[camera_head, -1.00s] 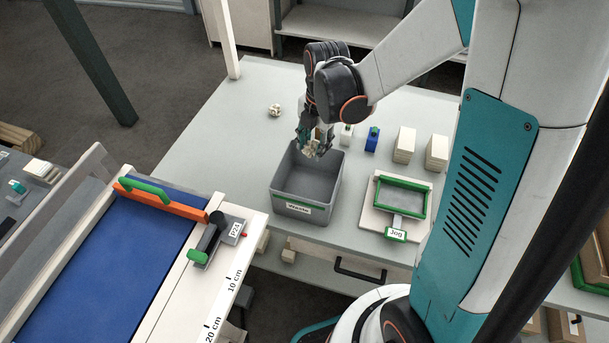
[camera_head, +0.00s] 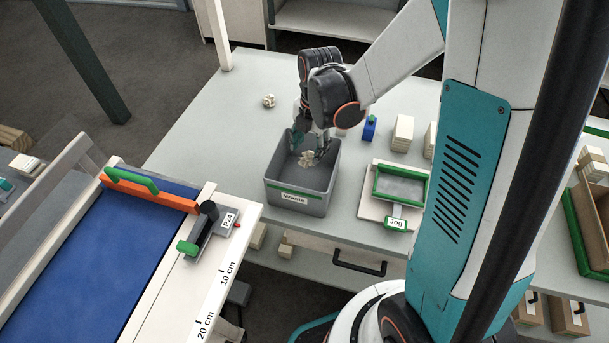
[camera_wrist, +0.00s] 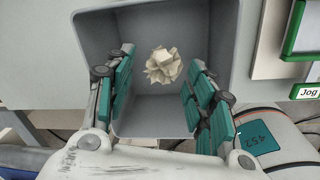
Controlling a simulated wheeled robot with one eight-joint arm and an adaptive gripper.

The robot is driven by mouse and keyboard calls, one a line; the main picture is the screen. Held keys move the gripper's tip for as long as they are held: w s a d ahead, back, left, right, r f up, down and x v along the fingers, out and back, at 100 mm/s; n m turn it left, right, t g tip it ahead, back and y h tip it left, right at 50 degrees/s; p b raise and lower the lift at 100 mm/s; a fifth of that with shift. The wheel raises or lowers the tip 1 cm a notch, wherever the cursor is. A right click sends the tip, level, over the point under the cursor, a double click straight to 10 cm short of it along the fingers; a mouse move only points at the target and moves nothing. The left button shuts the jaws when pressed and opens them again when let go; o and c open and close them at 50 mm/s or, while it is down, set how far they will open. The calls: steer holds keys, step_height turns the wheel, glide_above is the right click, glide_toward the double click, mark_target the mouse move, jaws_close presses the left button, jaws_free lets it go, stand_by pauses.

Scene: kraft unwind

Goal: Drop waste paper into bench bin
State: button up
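A grey bin labelled "Waste" (camera_head: 318,206) stands on the bench; its open inside also fills the middle of the wrist view (camera_wrist: 90,30). My gripper (camera_head: 310,149) points down into the bin opening. Its teal-padded fingers (camera_wrist: 160,88) are spread apart in the wrist view. A crumpled cream waste paper (camera_wrist: 163,65) shows between and beyond the fingertips, with gaps on both sides. In the head view the paper (camera_head: 309,160) is inside the bin's outline, just below the fingers. I cannot tell whether it rests on the bin floor. A second crumpled paper (camera_head: 268,101) lies on the bench.
A green-framed tray labelled "Jog" (camera_head: 398,222) sits right of the bin. A blue block (camera_head: 369,129) and cream stacks (camera_head: 402,134) stand behind it. A blue-surfaced table with an orange bar (camera_head: 150,193) is at left. The bench left of the bin is clear.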

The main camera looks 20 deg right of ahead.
steer(key=shift+r, duration=0.1)
stand_by(0.3)
step_height(320, 180, up, 12)
steer(key=s, duration=0.1)
steer(key=shift+d, duration=0.3)
steer(key=shift+s, duration=0.1)
stand_by(0.3)
steer(key=s+m+t+b, duration=0.6)
steer(key=s+m, duration=0.8)
steer(key=m, duration=1)
steer(key=shift+a+m+h, duration=0.3)
steer(key=shift+a+m, duration=0.1)
steer(key=shift+f, duration=0.2)
